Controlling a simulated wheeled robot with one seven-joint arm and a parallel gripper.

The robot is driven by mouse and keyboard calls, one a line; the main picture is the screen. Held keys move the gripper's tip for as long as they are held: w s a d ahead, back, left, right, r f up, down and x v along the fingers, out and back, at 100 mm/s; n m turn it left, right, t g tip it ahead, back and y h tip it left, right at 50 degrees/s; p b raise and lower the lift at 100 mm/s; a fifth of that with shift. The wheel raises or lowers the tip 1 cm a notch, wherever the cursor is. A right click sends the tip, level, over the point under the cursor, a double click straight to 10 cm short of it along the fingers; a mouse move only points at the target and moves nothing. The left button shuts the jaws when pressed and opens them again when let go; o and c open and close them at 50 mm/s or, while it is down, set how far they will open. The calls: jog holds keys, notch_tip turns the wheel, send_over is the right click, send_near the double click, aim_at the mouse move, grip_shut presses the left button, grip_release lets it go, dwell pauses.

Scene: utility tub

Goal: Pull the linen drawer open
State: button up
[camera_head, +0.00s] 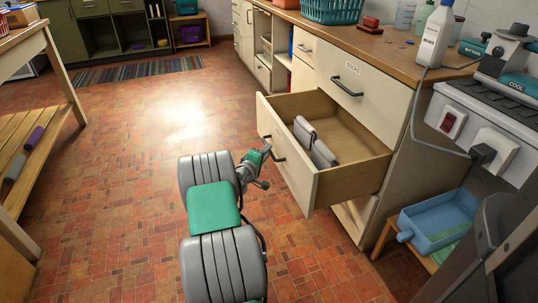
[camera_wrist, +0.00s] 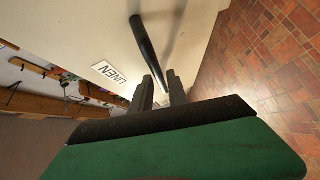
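The linen drawer (camera_head: 309,188) is pulled well out of the cream cabinet in the head view. Its front carries a dark bar handle (camera_head: 278,152). Grey rolled things (camera_head: 315,142) lie inside it. In the wrist view the LINEN label (camera_wrist: 112,72) shows on the drawer front beside the handle (camera_wrist: 145,45). My gripper (camera_head: 267,154) is at the handle, and in the wrist view its two fingers (camera_wrist: 160,82) stand on either side of the bar, closed on it. The exact finger contact is partly hidden.
A closed drawer marked PICKS or similar (camera_head: 350,85) sits above the open one. A blue tub (camera_head: 440,217) stands on a low wooden shelf at right. A wooden table (camera_head: 30,45) is at left. Tiled floor (camera_head: 130,170) lies clear between them.

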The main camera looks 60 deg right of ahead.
jog(key=shift+d+f, duration=0.2)
jog(key=shift+d, duration=1.25)
jog(key=shift+c, duration=0.4)
grip_shut()
